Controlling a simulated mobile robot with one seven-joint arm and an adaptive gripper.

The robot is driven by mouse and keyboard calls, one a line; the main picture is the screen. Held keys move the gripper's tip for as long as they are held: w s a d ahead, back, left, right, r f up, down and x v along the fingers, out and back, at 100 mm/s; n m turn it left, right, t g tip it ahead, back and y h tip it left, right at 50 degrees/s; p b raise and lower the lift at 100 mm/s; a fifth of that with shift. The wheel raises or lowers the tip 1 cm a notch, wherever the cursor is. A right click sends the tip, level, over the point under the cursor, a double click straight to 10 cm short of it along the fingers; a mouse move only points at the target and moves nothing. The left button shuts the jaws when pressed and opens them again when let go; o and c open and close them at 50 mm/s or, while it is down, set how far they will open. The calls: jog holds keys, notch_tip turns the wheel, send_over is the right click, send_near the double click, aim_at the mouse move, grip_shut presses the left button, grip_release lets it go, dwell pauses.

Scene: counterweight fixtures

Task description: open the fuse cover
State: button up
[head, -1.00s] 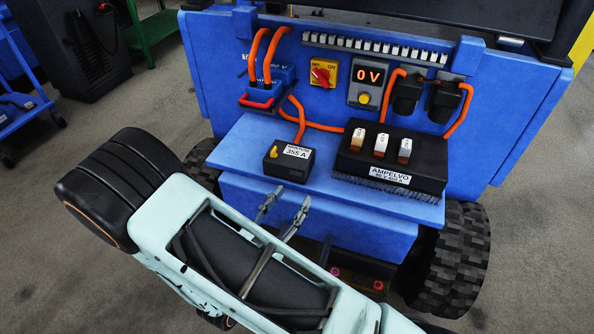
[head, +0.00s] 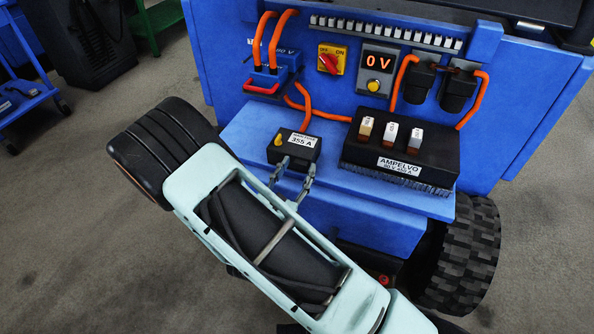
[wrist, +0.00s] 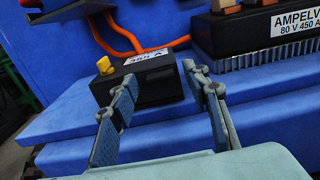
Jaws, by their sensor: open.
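The fuse cover appears to be the black box labelled 355 A (head: 293,149), with a yellow knob (head: 278,140) at its left end. It sits closed on the blue ledge and also shows in the wrist view (wrist: 150,82), with its yellow knob (wrist: 105,66) at upper left. My gripper (head: 294,172) is open, its two fingers at the front of the box. In the wrist view my gripper (wrist: 158,78) has one finger before the box's left part and one by its right end. Nothing is held between them. I cannot tell whether either finger touches the box.
The ledge (head: 242,130) left of the box is clear.

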jog(key=shift+w, duration=0.1)
grip_shut()
dwell(0.3)
jog(key=shift+r, duration=0.1)
